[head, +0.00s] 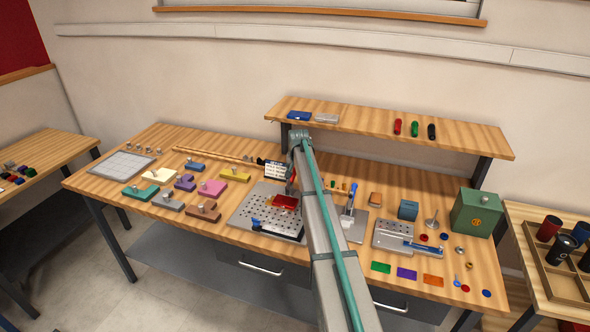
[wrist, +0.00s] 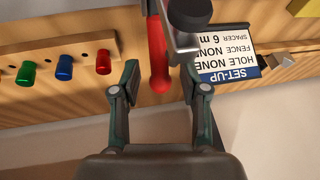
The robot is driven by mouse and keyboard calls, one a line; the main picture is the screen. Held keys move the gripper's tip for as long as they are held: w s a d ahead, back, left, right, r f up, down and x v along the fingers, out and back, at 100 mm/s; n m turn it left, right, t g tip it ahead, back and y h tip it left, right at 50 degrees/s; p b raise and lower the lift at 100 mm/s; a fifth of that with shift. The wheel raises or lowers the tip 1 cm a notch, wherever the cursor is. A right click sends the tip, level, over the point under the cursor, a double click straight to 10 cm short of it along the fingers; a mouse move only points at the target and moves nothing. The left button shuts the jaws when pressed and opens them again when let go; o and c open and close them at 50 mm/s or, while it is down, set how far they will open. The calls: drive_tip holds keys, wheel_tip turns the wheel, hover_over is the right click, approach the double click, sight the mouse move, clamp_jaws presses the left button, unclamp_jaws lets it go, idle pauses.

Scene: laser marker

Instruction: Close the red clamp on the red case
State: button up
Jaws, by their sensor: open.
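The red case (head: 285,202) sits on the grey perforated plate (head: 240,212) near the middle of the bench. In the wrist view, the red clamp shows as a red handle (wrist: 158,58) beside a metal arm with a dark round pad (wrist: 195,14). My gripper (wrist: 161,76) is open, with one finger on each side of the red handle's rounded end. I cannot tell whether either finger touches it. The red case is not seen in the wrist view. My arm hides part of the area beside the case in the head view.
A white set-up card (head: 276,169) stands behind the plate; it shows upside down, right of my fingers, in the wrist view (wrist: 226,62).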

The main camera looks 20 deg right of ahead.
drive_tip(key=shift+w+f, duration=0.15)
drive_tip(key=shift+f, duration=0.2)
clamp_jaws()
